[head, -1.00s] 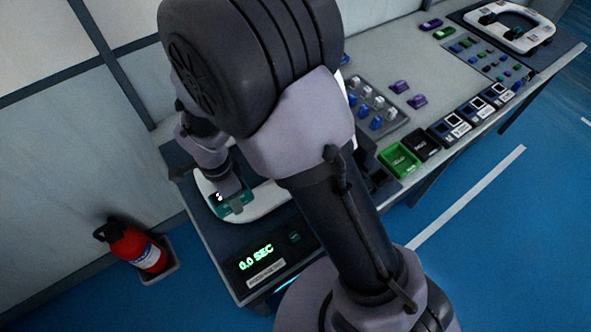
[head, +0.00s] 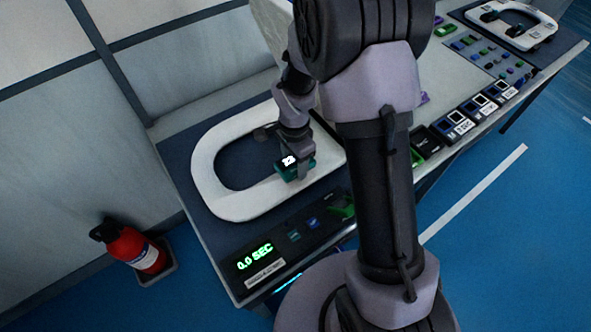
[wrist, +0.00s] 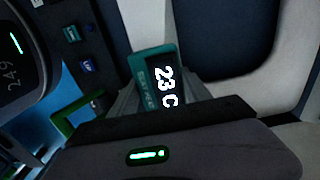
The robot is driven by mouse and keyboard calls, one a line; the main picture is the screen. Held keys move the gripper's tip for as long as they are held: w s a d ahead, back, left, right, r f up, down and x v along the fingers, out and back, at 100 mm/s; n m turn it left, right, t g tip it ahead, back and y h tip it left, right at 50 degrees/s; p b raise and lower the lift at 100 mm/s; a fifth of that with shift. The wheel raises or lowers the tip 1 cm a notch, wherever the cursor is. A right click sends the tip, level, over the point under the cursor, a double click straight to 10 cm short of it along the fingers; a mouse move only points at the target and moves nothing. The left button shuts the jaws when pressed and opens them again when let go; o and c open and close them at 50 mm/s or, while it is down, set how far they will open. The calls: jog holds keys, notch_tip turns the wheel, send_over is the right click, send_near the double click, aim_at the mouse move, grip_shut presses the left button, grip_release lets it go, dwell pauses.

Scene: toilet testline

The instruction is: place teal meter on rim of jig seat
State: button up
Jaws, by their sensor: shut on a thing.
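The teal meter (head: 288,173) is held in my gripper (head: 298,163) over the front right side of the jig seat. The jig seat (head: 205,168) is a white ring lying on the dark bench mat. In the wrist view, the meter (wrist: 146,62) has a lit display reading 23 C, and the white seat (wrist: 140,25) shows behind and beside it. My gripper (wrist: 165,95) is shut on the meter. I cannot tell whether the meter touches the rim. My arm hides part of the seat's right end.
A black timer box (head: 255,257) reading 0.0 SEC stands at the bench's front edge, with small buttons (head: 312,222) and a green-framed item (head: 342,207) to its right. Labelled dark bins (head: 460,122) line the front edge farther right. A fire extinguisher (head: 137,250) stands on the floor at left.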

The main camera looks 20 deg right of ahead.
aim_at(296, 170)
jog(key=f, duration=0.2)
jog(key=f+b, duration=0.1)
jog(key=shift+d+f, duration=0.25)
jog(key=shift+f, duration=0.15)
jog(key=shift+f+b, duration=0.2)
jog(key=shift+b, duration=0.1)
jog(key=o, duration=1.6)
jog(key=shift+o, duration=0.2)
jog(key=shift+r, duration=0.1)
notch_tip(296, 170, up, 8)
jog(key=p, duration=0.3)
